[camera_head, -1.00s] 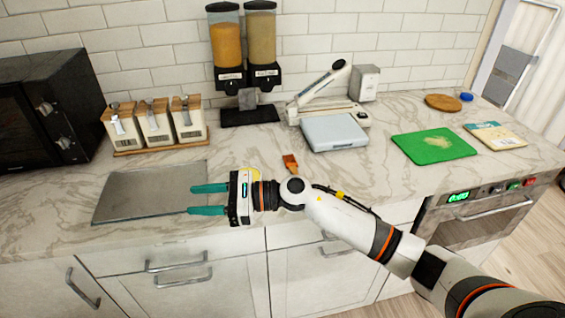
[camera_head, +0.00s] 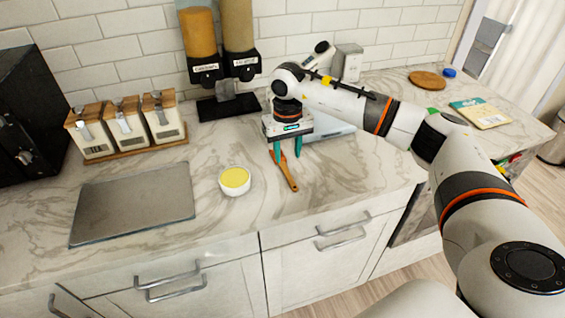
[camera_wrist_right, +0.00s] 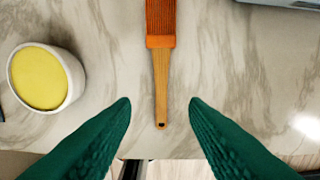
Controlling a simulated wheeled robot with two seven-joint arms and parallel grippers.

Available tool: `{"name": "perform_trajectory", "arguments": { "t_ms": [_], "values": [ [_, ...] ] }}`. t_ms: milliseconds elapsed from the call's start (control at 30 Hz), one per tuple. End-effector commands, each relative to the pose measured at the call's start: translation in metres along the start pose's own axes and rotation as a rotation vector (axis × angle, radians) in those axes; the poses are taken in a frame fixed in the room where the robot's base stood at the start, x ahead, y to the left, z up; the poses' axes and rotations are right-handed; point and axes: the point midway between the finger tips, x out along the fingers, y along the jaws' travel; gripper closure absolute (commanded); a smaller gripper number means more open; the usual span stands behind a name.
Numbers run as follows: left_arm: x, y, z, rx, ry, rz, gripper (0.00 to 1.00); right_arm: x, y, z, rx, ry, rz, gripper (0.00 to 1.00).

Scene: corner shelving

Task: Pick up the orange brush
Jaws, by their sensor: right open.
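The orange brush (camera_head: 287,172) lies flat on the marble counter. Its wooden handle points toward the front edge, and its bristle end is partly hidden behind my right gripper in the head view. In the right wrist view the brush (camera_wrist_right: 161,60) lies centred between the fingers, with the handle's holed end nearest them. My right gripper (camera_head: 287,154) points down over the brush with its green fingers open, one on each side. The fingers also show in the wrist view (camera_wrist_right: 160,105), apart from the handle. My left gripper is not in view.
A white bowl of yellow contents (camera_head: 235,180) stands left of the brush. A grey metal plate (camera_head: 133,204) lies further left. A kitchen scale (camera_head: 325,130) is partly hidden behind my right gripper. The counter in front of the brush is clear.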

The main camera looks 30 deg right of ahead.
Motion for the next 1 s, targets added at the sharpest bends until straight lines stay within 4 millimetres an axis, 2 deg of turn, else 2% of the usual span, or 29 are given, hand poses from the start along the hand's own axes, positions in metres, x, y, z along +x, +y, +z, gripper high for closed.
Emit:
{"name": "perform_trajectory", "arguments": {
  "t_ms": [267,500,800,867,1000],
  "values": [
    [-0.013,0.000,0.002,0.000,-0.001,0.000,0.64,0.022,-0.001,0.001,0.000,0.004,0.001,0.59],
    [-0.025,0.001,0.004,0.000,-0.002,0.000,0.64,0.057,-0.002,0.004,0.000,0.003,0.002,0.59],
    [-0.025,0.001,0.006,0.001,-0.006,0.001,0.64,0.064,-0.002,0.004,0.000,-0.001,0.003,0.59],
    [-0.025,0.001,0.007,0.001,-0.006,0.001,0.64,0.064,-0.002,0.004,0.000,-0.001,0.003,0.68],
    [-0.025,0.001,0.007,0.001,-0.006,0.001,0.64,0.064,-0.002,0.004,0.000,-0.001,0.003,0.91]
  ]
}}
